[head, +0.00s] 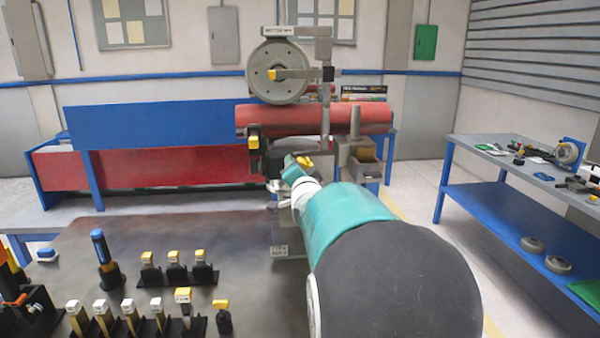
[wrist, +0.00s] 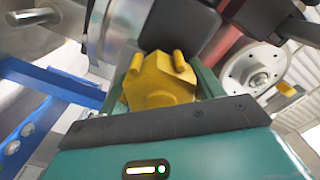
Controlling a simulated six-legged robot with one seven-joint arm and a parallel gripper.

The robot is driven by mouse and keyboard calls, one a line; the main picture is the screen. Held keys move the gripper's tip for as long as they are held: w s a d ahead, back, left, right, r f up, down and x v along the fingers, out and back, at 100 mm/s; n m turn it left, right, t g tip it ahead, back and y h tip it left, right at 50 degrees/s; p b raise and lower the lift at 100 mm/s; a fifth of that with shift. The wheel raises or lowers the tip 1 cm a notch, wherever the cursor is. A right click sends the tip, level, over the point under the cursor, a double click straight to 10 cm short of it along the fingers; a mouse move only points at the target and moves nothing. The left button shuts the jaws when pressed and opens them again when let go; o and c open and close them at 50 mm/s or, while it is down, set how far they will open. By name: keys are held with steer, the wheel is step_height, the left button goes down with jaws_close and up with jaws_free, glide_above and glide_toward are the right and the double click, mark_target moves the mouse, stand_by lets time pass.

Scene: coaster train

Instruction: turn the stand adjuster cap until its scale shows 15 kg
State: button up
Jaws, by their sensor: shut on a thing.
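A yellow cap (head: 305,162), which appears to be the stand adjuster cap, is at the end of my arm, low on the stand (head: 325,110) that holds a large grey wheel. My gripper (head: 294,168) is at this cap and shut on it. In the wrist view the yellow cap (wrist: 160,82) shows close up, with two short pegs standing out from its faceted body. Dark blocks sit right behind it and partly hide the stand. I cannot read a scale or any kg mark in either view.
The grey wheel (head: 278,73) and a red cylinder (head: 290,120) are just above my gripper. A dark table (head: 150,235) at front left carries several yellow-topped tools in black holders. A blue workbench (head: 500,205) stands at the right, with floor between.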

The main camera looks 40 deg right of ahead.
steer(key=n, duration=0.5)
steer(key=shift+f+n, duration=0.1)
steer(key=shift+n, duration=0.2)
steer(key=n, duration=1)
steer(key=shift+n, duration=0.4)
steer(key=n, duration=0.4)
steer(key=shift+s, duration=0.1)
steer(key=n, duration=0.6)
steer(key=shift+d, duration=0.1)
steer(key=n, duration=1.4)
steer(key=shift+n, duration=0.4)
